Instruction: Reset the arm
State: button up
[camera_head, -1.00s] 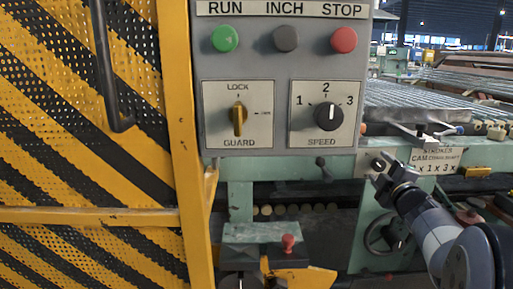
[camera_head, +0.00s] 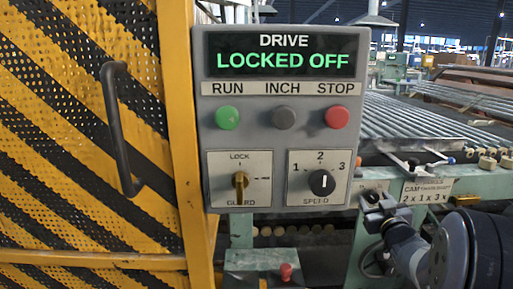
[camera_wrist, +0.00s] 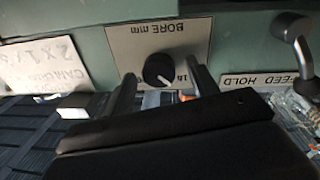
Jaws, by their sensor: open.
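My gripper (camera_head: 374,200) shows at the lower right of the head view, in front of the green machine bed and left of a card with handwriting. In the wrist view my gripper (camera_wrist: 165,78) has its two dark fingers apart. A black knob (camera_wrist: 159,70) on the BORE mm plate (camera_wrist: 185,48) appears between them; I cannot tell if they touch it. Nothing is seen held. My arm (camera_head: 415,245) reaches in from the lower right.
A grey control panel (camera_head: 283,138) stands in the middle, its display (camera_head: 282,52) reading DRIVE LOCKED OFF. A yellow-black guard (camera_head: 60,150) with a handle (camera_head: 120,130) fills the left. A FEED HOLD label (camera_wrist: 262,79) and metal lever (camera_wrist: 295,35) sit right of the knob.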

jog(key=m+p, duration=0.2)
jog(key=m, duration=0.1)
jog(key=shift+r+p, duration=0.15)
jog(key=shift+p, duration=0.25)
jog(key=shift+m+p, duration=0.35)
jog(key=shift+m, duration=0.25)
